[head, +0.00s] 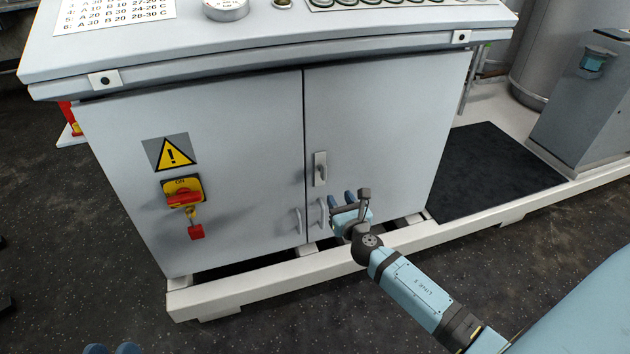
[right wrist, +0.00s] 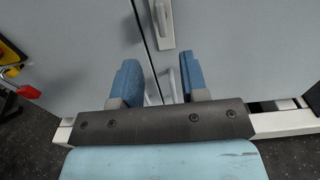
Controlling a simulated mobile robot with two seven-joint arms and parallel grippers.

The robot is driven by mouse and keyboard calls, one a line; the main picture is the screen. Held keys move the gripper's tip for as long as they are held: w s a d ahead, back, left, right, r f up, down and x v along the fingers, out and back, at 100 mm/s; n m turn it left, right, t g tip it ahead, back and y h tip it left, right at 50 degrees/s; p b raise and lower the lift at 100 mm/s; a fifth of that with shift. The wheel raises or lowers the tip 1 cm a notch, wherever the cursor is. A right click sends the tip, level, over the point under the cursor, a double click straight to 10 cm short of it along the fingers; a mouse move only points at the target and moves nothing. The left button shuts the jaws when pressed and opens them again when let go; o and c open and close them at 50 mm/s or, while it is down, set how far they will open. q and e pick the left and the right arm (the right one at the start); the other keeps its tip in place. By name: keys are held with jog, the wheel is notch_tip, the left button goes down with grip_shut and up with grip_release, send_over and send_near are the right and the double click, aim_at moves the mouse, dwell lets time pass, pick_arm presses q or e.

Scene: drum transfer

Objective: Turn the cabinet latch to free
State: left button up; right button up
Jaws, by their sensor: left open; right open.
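The grey cabinet (head: 225,120) has two doors. The latch (head: 320,169) is a light metal plate with a handle, upright on the right door near the seam; it also shows at the top of the right wrist view (right wrist: 162,25). My right gripper (head: 355,197) is open and empty, below and right of the latch, in front of the lower right door. In the right wrist view its blue fingers (right wrist: 162,82) stand apart, with the latch beyond them and not touched.
Two small door handles (head: 299,220) flank the seam below the latch. A red and yellow switch (head: 183,194) sits on the left door under a warning sign (head: 172,153). A pale base frame (head: 235,290) runs along the front. A black mat (head: 490,175) lies right.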

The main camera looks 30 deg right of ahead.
aim_at(325, 173)
jog(key=b+x, duration=0.2)
jog(key=x, duration=1)
jog(key=shift+b, duration=0.4)
pick_arm(q)
notch_tip(325, 173, down, 4)
jog(key=shift+w+d+r+m+g, duration=0.1)
jog(key=shift+r+m+g, duration=0.2)
jog(key=shift+g, duration=0.4)
pick_arm(e)
jog(key=shift+w+d, duration=0.1)
jog(key=shift+w, duration=0.4)
jog(key=shift+r, duration=0.1)
grip_shut()
